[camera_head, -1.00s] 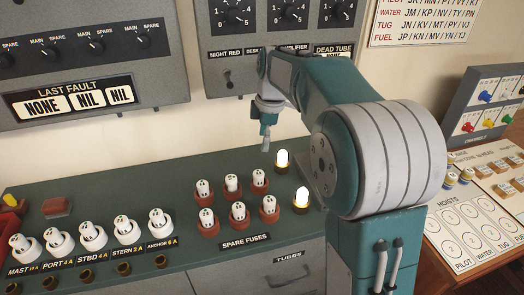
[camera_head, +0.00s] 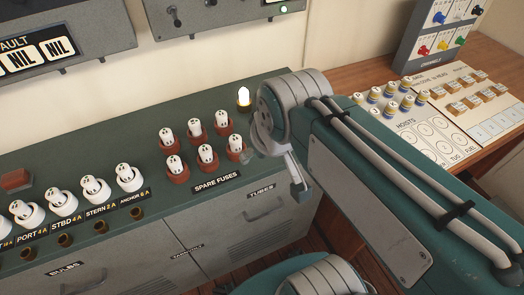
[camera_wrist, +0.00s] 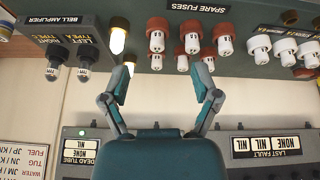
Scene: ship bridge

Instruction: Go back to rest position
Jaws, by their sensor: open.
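My gripper (camera_wrist: 161,82) is open and empty in the wrist view, its two teal and grey fingers spread apart. In the head view my gripper (camera_head: 297,185) is partly seen, just right of the spare fuses and above the counter's front edge. White spare fuses (camera_head: 207,153) stand in red-brown holders in two rows on the green counter (camera_head: 110,160). A lit bulb (camera_head: 243,97) stands behind them; a lit bulb also shows in the wrist view (camera_wrist: 118,40). My arm covers part of the counter's right end.
White fuses in a row (camera_head: 93,190) stand at the counter's left, with a red block (camera_head: 16,180) behind. Grey panels (camera_head: 60,50) hang on the wall. A wooden desk (camera_head: 490,65) at the right holds several small jars (camera_head: 391,90) and a channels rack (camera_head: 440,30).

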